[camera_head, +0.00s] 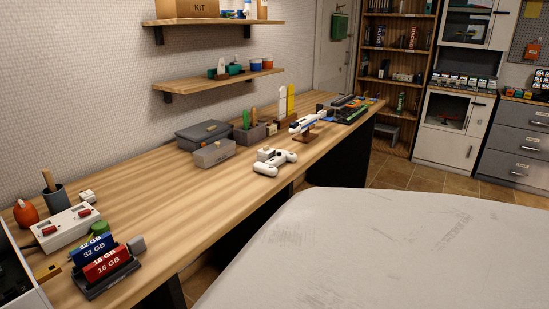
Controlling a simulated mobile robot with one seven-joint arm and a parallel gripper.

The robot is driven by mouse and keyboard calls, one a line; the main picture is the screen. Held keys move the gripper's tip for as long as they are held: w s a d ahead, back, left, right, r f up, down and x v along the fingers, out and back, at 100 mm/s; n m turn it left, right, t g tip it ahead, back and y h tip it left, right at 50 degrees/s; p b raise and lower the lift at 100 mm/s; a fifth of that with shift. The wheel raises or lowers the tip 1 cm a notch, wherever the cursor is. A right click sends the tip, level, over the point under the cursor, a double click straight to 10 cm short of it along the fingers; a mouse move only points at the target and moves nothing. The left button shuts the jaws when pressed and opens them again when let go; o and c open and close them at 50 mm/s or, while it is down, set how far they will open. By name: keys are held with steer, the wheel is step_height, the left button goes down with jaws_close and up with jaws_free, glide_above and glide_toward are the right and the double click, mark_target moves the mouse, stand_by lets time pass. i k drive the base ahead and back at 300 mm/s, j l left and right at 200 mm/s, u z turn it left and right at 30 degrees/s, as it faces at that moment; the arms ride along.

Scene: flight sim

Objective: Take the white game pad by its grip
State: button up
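The white game pad (273,163) lies on the wooden workbench (185,222), near its front edge and about midway along its length. Its grips and a raised light-coloured part on top show. It is small in the view, so its buttons are not clear. My gripper is not in view, and nothing is seen touching the pad.
A grey box (214,153) and a dark case (204,134) stand behind the pad. A model plane (307,122) on a stand is to its right. Memory-card blocks (106,262) and a white switch box (68,229) are at the near left. Bare wood lies left of the pad.

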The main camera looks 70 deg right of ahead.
mark_target(266, 166)
steer(key=k+l, duration=0.1)
steer(key=l, duration=0.85)
steer(key=k+l, duration=0.15)
steer(key=l, duration=0.75)
steer(key=k+l+u, duration=0.1)
steer(key=l, duration=0.35)
